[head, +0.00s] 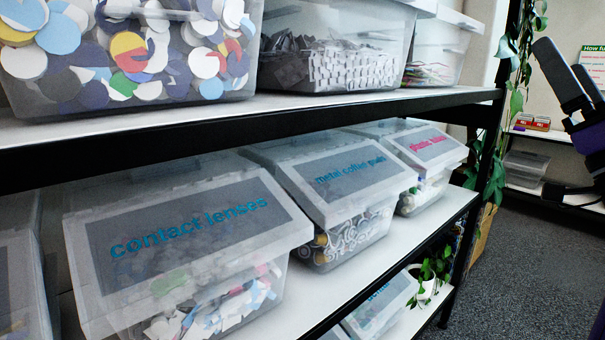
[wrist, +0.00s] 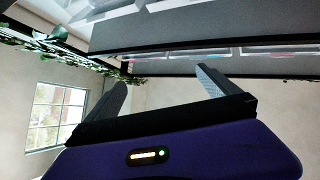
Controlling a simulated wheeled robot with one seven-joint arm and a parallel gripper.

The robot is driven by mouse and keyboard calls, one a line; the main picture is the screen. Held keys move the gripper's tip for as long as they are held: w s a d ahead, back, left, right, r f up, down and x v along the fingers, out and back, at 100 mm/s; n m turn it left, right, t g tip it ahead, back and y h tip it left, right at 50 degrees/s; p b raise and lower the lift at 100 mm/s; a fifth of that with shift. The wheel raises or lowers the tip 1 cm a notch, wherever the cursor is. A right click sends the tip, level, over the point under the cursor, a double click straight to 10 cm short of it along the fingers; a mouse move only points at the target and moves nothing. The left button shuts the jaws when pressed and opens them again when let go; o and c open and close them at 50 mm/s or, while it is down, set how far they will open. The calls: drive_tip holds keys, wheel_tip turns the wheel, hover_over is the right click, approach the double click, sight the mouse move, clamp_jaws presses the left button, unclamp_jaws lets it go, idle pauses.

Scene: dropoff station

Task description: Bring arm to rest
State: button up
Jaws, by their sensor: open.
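My gripper (head: 583,82) is at the upper right edge of the head view, raised to the right of the shelf unit and apart from it. Its two dark fingers are spread with nothing between them. In the wrist view my gripper (wrist: 162,88) shows both fingers wide apart and empty, with the purple wrist housing below. Part of my arm is cut off by the right edge of the head view.
A black-framed shelf (head: 440,226) holds clear bins, including the contact lenses bin (head: 180,232) and the metal coffee pods bin (head: 345,185). Hanging vines (head: 495,150) trail down the shelf's end, near my gripper. Carpeted floor (head: 540,270) is open at right.

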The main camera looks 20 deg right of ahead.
drive_tip(key=a+f+m+g+h, duration=0.2)
drive_tip(key=f+h, duration=0.1)
drive_tip(key=f, duration=0.8)
drive_tip(key=a+f+m+g+h, duration=0.2)
drive_tip(key=f+g+h, duration=0.1)
drive_tip(key=f, duration=0.7)
drive_tip(key=s+a+f+n+g+y, duration=0.1)
drive_tip(key=s+a+f+n+y, duration=0.15)
drive_tip(key=a+f, duration=0.45)
drive_tip(key=s+a+f+n+g+y, duration=0.1)
drive_tip(key=s+a+f+n, duration=0.1)
drive_tip(key=s+a+f, duration=0.5)
drive_tip(key=s+a+f+n+g+y, duration=0.55)
drive_tip(key=s+a+f+y, duration=0.25)
drive_tip(key=s+a+f, duration=0.7)
wheel_tip(320, 180, up, 14)
drive_tip(key=s+d+p, duration=0.1)
drive_tip(key=d+p, duration=0.1)
drive_tip(key=p, duration=1.3)
drive_tip(key=shift+s+p, duration=0.35)
drive_tip(key=shift+r+t, duration=0.1)
drive_tip(key=shift+t, duration=0.15)
